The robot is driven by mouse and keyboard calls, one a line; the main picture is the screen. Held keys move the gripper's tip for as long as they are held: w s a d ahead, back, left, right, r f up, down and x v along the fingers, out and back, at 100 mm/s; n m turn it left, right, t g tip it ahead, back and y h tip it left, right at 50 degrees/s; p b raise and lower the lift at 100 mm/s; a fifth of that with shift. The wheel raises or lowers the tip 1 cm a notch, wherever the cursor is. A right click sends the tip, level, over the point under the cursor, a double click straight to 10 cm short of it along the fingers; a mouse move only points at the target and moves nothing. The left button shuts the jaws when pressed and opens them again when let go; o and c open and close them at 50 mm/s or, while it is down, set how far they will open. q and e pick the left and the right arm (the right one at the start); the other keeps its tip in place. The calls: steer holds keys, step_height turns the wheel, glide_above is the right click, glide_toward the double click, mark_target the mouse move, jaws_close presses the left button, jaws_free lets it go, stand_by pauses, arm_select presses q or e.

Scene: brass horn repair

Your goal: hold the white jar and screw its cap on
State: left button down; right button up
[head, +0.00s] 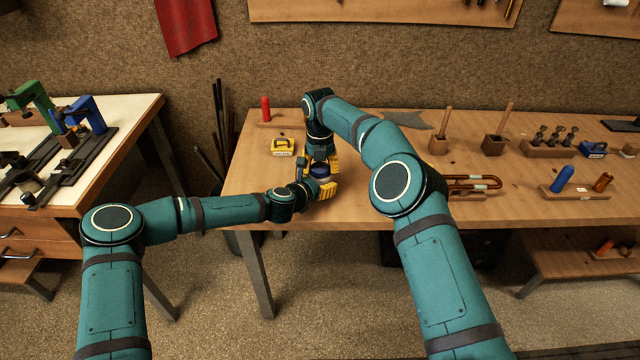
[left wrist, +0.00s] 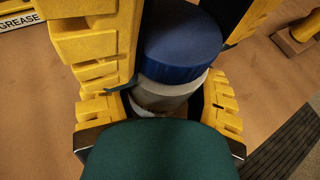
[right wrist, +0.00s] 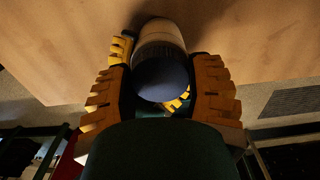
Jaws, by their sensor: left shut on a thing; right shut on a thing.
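The white jar (left wrist: 162,97) stands upright in the left wrist view, with its blue cap (left wrist: 180,45) on top of it. My left gripper (head: 322,183) is shut around the jar's body from the side. My right gripper (head: 320,162) comes down from above, and its fingers are shut on the cap. In the right wrist view the cap (right wrist: 163,78) sits between the fingers, with the pale jar (right wrist: 160,34) beyond it. In the head view the grippers hide most of the jar. I cannot tell how tightly the cap is seated.
Brass tubing (head: 475,182), wooden holders (head: 493,145) and a blue peg (head: 562,178) stand to the right. The bench's front edge is close to the grippers.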

steer(key=shift+m, duration=1.7)
steer(key=o, duration=1.2)
steer(key=shift+r, duration=2.25)
